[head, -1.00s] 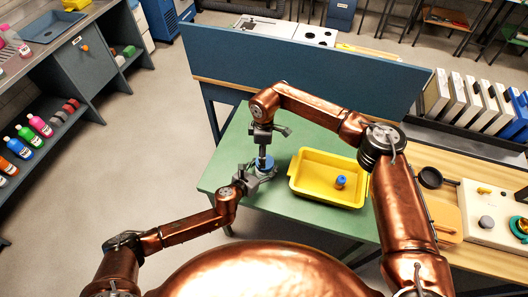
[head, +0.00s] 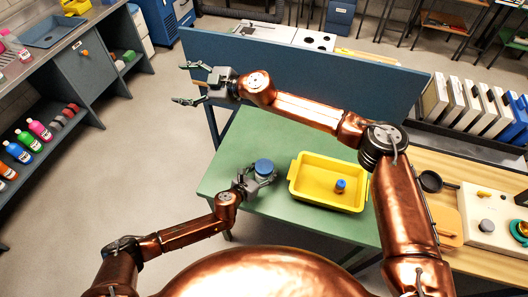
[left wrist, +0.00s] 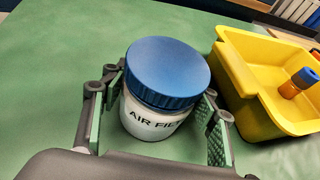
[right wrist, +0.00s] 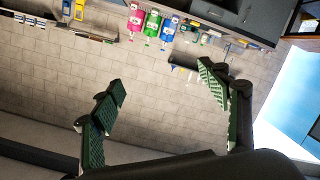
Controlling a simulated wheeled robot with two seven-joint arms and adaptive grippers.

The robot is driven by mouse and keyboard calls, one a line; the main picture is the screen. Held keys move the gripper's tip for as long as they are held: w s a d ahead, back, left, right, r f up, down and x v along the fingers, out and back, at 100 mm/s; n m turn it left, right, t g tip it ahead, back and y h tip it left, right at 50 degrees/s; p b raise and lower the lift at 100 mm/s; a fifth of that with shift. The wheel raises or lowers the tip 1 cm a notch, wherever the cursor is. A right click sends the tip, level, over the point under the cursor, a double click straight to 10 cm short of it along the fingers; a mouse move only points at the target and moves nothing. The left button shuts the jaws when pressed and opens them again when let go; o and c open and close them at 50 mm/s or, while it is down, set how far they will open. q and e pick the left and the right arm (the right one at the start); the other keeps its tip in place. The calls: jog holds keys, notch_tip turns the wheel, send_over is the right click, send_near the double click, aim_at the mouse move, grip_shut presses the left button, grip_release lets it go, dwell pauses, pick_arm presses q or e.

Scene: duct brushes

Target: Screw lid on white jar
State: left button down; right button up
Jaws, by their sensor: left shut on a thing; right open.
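The white jar (left wrist: 150,124) stands upright on the green table with part of a black label, "AIR FI…", showing. A blue lid (left wrist: 166,70) sits on its mouth and looks level; whether it is tight I cannot tell. The lid also shows from above in the head view (head: 264,167). My left gripper (head: 264,178) is shut on the jar, its green-padded fingers (left wrist: 158,125) on either side below the lid. My right gripper (head: 190,84) is wide open and empty, up and left of the jar near the blue partition's left end. Its fingers show spread in the right wrist view (right wrist: 165,105).
A yellow tray (head: 305,190) stands just right of the jar and holds a small blue-capped orange bottle (head: 340,187). The blue partition (head: 300,75) rises behind the green table (head: 240,130). The table behind the jar is clear.

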jog(key=w+d+r+m+t+h, duration=0.1)
jog(key=w+d+m+t, duration=0.15)
jog(key=w, duration=0.25)
jog(key=w+d+r+m+t+h, duration=0.1)
jog(key=w+d+r+m+t, duration=0.1)
jog(key=w+d+t, duration=0.15)
jog(key=w+d+f+m+h, duration=0.3)
jog(key=w+d+f+h, duration=0.2)
jog(key=d+f+h, duration=0.45)
jog(key=s+d+f+n+g, duration=0.1)
jog(key=s+d+f+g, duration=0.2)
jog(key=f, duration=0.4)
jog(key=s+d+f+n+g, duration=0.1)
jog(key=s+d+f+g, duration=0.1)
jog(key=s+f, duration=0.4)
jog(key=s+d+f+n+g+h, duration=0.1)
jog(key=s+f+g, duration=0.1)
jog(key=s, duration=0.2)
jog(key=s+d+f+n+g+h, duration=0.1)
jog(key=s+d+f+g, duration=0.1)
jog(key=s, duration=0.2)
jog(key=s+d+f+n+g+h, duration=0.1)
jog(key=s+f, duration=0.1)
jog(key=s, duration=0.2)
jog(key=shift+s+d+f+n+g+h, duration=0.2)
jog(key=shift+d+f+n+g+h, duration=0.05)
jog(key=shift+d+f+n+g, duration=0.15)
